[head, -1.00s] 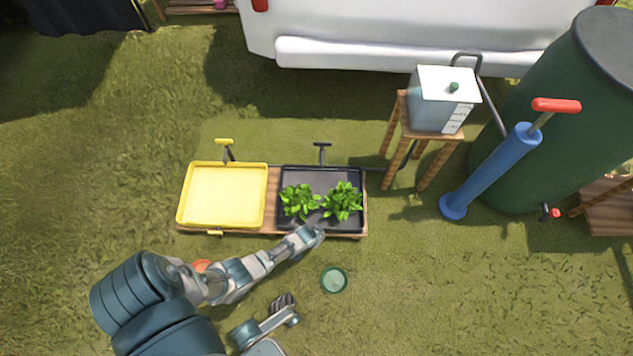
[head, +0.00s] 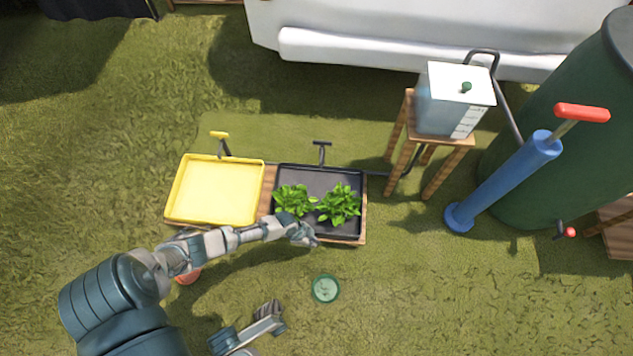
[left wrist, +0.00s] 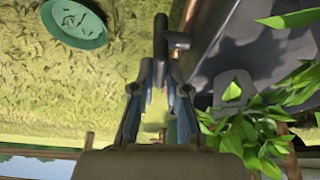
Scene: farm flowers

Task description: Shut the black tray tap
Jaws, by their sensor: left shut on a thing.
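The black tray (head: 347,237) stands on a low wooden stand and holds two leafy green plants (head: 340,204). My left gripper (head: 312,241) is at the tray's front edge. In the left wrist view its two fingers (left wrist: 160,88) are on either side of a dark bar, the black tap (left wrist: 172,42), which sticks out from the tray wall. The gripper is shut on this tap. In the head view my gripper hides the tap. A black T-shaped handle (head: 322,146) stands behind the tray. My right gripper (head: 267,310) is low in the picture; its jaws are unclear.
A yellow tray (head: 217,190) stands left of the black one. A green round dish (head: 326,289) lies on the grass in front. A water tank (head: 452,100) on a wooden stool, a blue pump (head: 505,180) and a green barrel (head: 570,130) are at right.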

